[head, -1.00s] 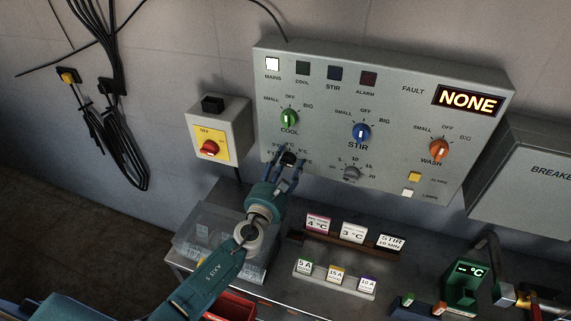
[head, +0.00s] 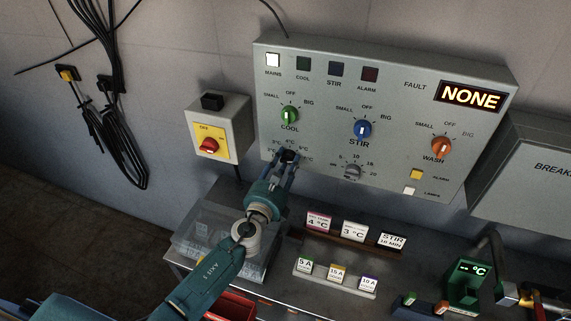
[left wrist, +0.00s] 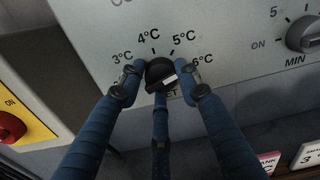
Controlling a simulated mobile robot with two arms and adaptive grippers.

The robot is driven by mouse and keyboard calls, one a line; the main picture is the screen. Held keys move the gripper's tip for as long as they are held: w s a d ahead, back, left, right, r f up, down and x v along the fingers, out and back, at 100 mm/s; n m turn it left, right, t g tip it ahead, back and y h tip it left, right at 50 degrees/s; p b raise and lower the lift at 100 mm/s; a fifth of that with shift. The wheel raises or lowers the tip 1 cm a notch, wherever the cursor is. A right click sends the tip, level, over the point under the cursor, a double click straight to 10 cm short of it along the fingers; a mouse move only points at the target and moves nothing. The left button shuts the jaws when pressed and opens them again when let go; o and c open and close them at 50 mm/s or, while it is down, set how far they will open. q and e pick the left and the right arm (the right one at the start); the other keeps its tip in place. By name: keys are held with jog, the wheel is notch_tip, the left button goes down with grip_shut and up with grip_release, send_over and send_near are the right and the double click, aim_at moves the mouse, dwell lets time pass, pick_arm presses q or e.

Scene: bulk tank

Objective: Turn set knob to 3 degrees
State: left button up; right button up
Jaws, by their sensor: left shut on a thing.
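The set knob (left wrist: 158,73) is black with a white mark. It sits on the grey control panel, under a scale reading 3°C, 4°C, 5°C and 6°C. In the left wrist view its white mark lies on the right side, toward the 6°C side. My left gripper (left wrist: 160,84) has blue fingers around the knob and is shut on it. In the head view the left gripper (head: 286,162) is at the panel's lower left and hides much of the knob. My right gripper is not in view.
The stir timer knob (head: 352,172) is right of the set knob. The green cool knob (head: 289,115) is above it. Label cards, including a 3°C card (head: 354,231), stand on the bench below.

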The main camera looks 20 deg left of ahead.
pick_arm(q)
jog(key=n, duration=0.2)
jog(key=n+b, duration=0.1)
jog(key=n, duration=0.1)
jog(key=n+b, duration=0.1)
jog(key=n, duration=0.1)
jog(key=shift+w+a+r, duration=0.1)
jog(key=shift+a+r, duration=0.05)
jog(key=shift+r, duration=0.2)
jog(key=n+b, duration=0.1)
jog(key=n, duration=0.5)
jog(key=shift+a, duration=0.1)
jog(key=n+b, duration=0.1)
jog(key=n, duration=0.2)
jog(key=shift+n, duration=0.3)
jog(key=n, duration=0.2)
jog(key=shift+f+n, duration=0.1)
jog(key=shift+n, duration=0.2)
jog(key=n, duration=0.3)
jog(key=shift+f, duration=0.15)
jog(key=shift+f+n, duration=0.15)
jog(key=shift+n, duration=1.15)
jog(key=shift+f, duration=0.2)
